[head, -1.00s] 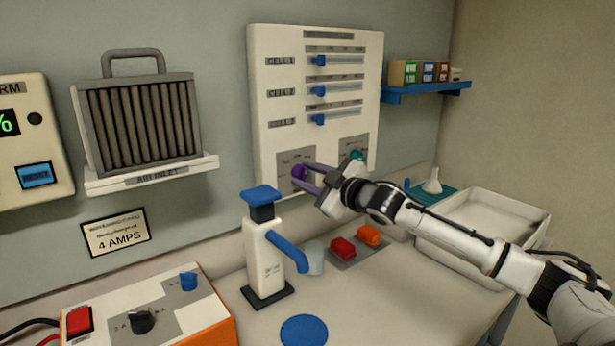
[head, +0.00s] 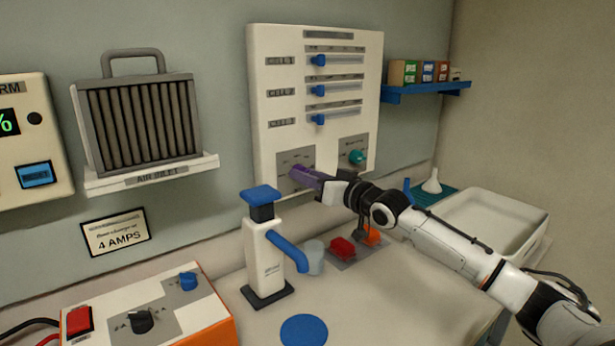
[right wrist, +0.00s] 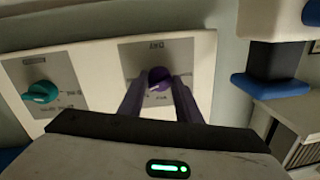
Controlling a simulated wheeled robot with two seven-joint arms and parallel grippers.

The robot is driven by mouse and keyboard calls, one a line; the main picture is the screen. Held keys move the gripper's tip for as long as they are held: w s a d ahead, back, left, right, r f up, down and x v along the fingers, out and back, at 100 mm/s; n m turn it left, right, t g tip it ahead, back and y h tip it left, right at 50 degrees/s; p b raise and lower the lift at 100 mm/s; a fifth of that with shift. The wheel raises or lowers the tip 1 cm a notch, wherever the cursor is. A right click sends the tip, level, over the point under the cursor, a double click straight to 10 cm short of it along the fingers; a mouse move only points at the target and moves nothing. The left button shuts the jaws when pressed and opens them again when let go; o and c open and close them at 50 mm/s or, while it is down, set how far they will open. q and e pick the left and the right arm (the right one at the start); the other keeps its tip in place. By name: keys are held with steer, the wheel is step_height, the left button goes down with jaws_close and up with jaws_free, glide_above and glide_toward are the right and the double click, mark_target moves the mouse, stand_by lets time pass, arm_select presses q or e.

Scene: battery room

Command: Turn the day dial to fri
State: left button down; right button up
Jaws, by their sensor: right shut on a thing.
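The day dial is a purple knob on a grey plate at the bottom left of the white wall panel (head: 263,120). In the right wrist view the dial (right wrist: 158,77) sits between my fingertips, under an upside-down "DAY" label. A pale mark shows on the knob; the small day markings around it are too small to read. My right gripper (head: 303,174) has purple fingers and is shut on the dial; it also shows in the right wrist view (right wrist: 160,92). In the head view the fingers mostly hide the knob. My left gripper is not in view.
A teal knob (head: 357,157) is right of the day dial, with blue sliders above. A white tray (head: 475,228) lies at right.

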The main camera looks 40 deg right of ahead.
steer(key=shift+d+r+m+t, duration=0.1)
steer(key=shift+m+t, duration=0.05)
steer(key=shift+m, duration=0.85)
steer(key=shift+r+m+t, duration=0.1)
steer(key=shift+m+t, duration=0.05)
steer(key=shift+m, duration=0.85)
steer(key=o, duration=1)
steer(key=shift+o, duration=0.3)
steer(key=shift+f, duration=0.15)
arm_select(q)
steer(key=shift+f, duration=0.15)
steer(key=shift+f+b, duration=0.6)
steer(key=shift+b, duration=0.15)
arm_select(e)
steer(key=s, duration=1)
steer(key=shift+s+a, duration=0.15)
steer(key=shift+a, duration=0.1)
